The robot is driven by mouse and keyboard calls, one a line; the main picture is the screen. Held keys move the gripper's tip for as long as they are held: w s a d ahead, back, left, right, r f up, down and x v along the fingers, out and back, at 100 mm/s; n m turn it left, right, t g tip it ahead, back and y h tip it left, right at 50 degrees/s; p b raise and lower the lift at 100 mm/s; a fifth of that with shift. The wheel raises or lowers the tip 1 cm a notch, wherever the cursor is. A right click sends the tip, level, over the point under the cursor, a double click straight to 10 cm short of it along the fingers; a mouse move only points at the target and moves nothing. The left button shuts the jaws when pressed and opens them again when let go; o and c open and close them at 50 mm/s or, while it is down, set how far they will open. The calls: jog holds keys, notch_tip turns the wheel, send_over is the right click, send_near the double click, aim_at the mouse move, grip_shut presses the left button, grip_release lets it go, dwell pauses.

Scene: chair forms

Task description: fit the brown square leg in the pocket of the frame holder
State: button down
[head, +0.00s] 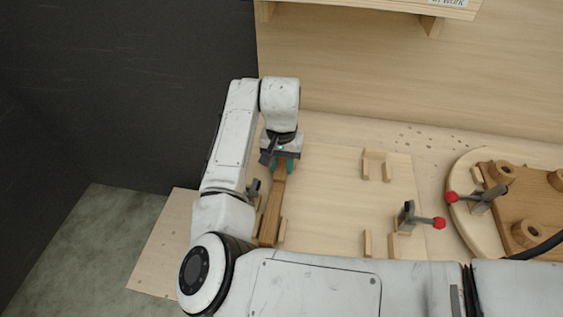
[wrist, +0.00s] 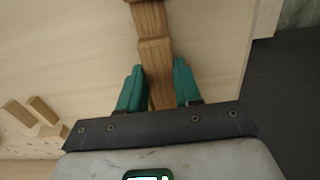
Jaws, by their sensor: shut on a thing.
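The brown square leg (head: 272,205) runs from my gripper toward the bottom of the head view, along the left side of the pale frame holder board (head: 325,190). My gripper (head: 282,168) is shut on the leg near its upper end. In the wrist view, the teal fingers of my gripper (wrist: 158,75) stand on both sides of the leg (wrist: 152,22). In the head view, the leg's lower end lies between small wooden blocks (head: 283,229). I cannot tell whether it is seated in the pocket or just above it.
A U-shaped block group (head: 365,168) and a red-tipped clamp (head: 408,215) stand on the board. A round wooden fixture (head: 462,205) with pegs and another red-tipped clamp is at right. A wooden panel (head: 400,65) rises behind. My arm hides the board's front.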

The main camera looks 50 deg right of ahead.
jog(key=c, duration=0.7)
grip_release()
notch_tip(320, 180, up, 11)
jog(key=b, duration=0.1)
jog(key=shift+f, duration=0.15)
